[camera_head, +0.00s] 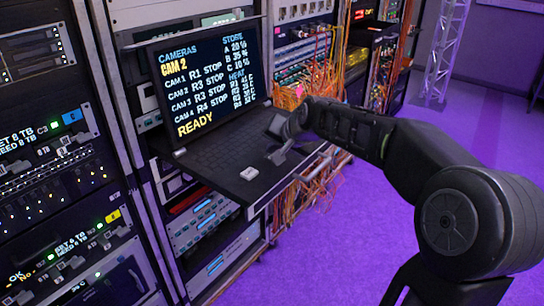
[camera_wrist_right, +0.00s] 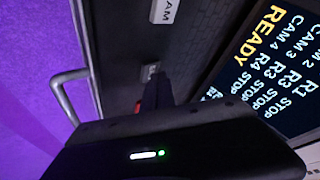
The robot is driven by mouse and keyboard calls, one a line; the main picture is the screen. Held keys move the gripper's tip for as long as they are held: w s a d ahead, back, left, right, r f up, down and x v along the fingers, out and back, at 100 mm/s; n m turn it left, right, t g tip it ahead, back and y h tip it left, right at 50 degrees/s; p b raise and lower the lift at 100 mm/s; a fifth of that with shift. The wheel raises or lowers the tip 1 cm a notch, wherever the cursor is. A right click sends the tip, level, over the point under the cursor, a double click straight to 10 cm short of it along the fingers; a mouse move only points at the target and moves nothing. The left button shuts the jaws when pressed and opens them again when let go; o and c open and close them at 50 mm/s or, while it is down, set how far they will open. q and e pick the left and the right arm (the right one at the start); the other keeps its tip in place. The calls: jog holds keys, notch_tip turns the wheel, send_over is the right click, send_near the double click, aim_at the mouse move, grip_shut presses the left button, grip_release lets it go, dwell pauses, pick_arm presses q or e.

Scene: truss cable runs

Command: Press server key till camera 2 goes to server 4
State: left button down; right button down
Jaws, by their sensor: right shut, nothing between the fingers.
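The screen (camera_head: 210,80) on the pull-out console shows "CAM 2" at top, cameras 1 to 4 at R1, R3, R3 and R4, all with STOP, and READY below. It also shows in the right wrist view (camera_wrist_right: 275,65). A pale key (camera_head: 249,174) sits on the dark shelf (camera_head: 215,168). In the wrist view, a key labelled CAM (camera_wrist_right: 165,10) is at the top, and a second pale key (camera_wrist_right: 150,72) is just beyond my fingertips, its label unreadable. My right gripper (camera_head: 278,157) is shut and empty over the shelf; whether it touches the second key is unclear. My left gripper is out of view.
Server racks (camera_head: 60,140) stand left, with more behind the console. Orange cables (camera_head: 318,180) hang close to the shelf's right side. A metal handle (camera_wrist_right: 72,90) runs along the shelf's front edge. The purple floor (camera_head: 340,240) is open at right.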

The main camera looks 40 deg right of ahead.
jog(key=shift+f, duration=0.25)
jog(key=shift+r, duration=0.1)
jog(key=shift+r+p, duration=0.5)
jog(key=shift+r, duration=0.3)
jog(key=shift+r+p, duration=1.9)
jog(key=shift+r, duration=0.65)
jog(key=shift+f, duration=0.1)
